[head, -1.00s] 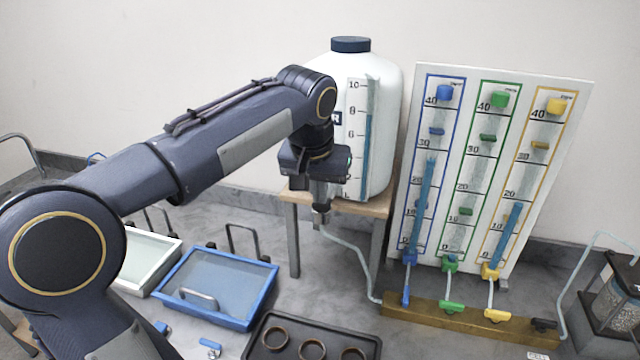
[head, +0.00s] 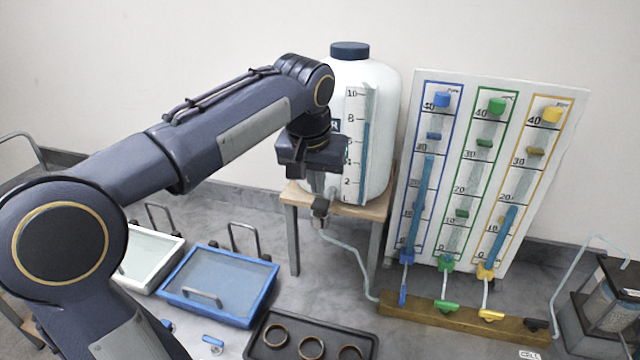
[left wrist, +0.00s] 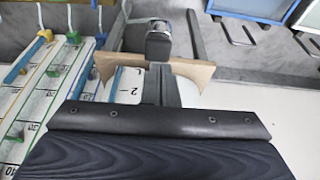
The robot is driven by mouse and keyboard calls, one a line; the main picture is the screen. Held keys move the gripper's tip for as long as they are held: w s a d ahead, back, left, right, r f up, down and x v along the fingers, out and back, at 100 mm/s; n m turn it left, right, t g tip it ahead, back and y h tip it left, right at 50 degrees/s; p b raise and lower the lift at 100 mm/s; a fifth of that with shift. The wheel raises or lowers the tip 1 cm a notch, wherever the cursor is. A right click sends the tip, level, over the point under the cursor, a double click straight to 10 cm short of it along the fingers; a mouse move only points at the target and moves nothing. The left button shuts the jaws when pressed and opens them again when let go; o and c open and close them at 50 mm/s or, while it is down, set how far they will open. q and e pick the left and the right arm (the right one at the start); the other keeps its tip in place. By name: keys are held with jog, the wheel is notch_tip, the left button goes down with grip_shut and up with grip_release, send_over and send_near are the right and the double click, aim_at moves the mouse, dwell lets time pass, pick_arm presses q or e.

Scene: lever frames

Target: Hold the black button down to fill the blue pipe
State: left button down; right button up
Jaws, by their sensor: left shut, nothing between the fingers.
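The black button (head: 320,207) sits on the spout at the front of the white tank (head: 382,150). It also shows in the left wrist view (left wrist: 158,46). My left gripper (head: 318,190) is shut and empty, pointing down just above the button; I cannot tell whether they touch. The blue pipe (head: 422,195) is the leftmost on the white panel, with its blue column reaching just below the 30 mark. A blue stop (head: 434,136) sits above that column. A blue-handled lever (head: 403,296) is below the pipe. My right gripper is not in view.
Green (head: 464,200) and yellow (head: 503,235) pipes stand beside the blue one. A hose runs from the spout to a brass manifold (head: 455,321). A blue tray (head: 218,283) and a dark tray with rings (head: 262,345) are in front. A caged container (head: 610,300) is at right.

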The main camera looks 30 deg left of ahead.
pick_arm(q)
jog(key=b+v, duration=0.1)
jog(key=v, duration=0.9)
jog(key=shift+r, duration=0.35)
jog(key=shift+d, duration=0.15)
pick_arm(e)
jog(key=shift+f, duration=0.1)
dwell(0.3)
pick_arm(q)
jog(key=s+d+f+h+b, duration=0.1)
jog(key=s+d+f, duration=0.1)
jog(key=s+f, duration=0.4)
jog(key=s+d+f+t+h+b, duration=0.1)
jog(key=s+f, duration=0.5)
jog(key=f, duration=0.7)
jog(key=s+d+f+m+t+h+b, duration=0.1)
jog(key=s+d+f+h+b, duration=0.1)
jog(key=s+d+f, duration=0.2)
jog(key=s+f, duration=0.3)
jog(key=f, duration=0.3)
jog(key=shift+d+f+h, duration=0.2)
jog(key=shift+f+h, duration=0.1)
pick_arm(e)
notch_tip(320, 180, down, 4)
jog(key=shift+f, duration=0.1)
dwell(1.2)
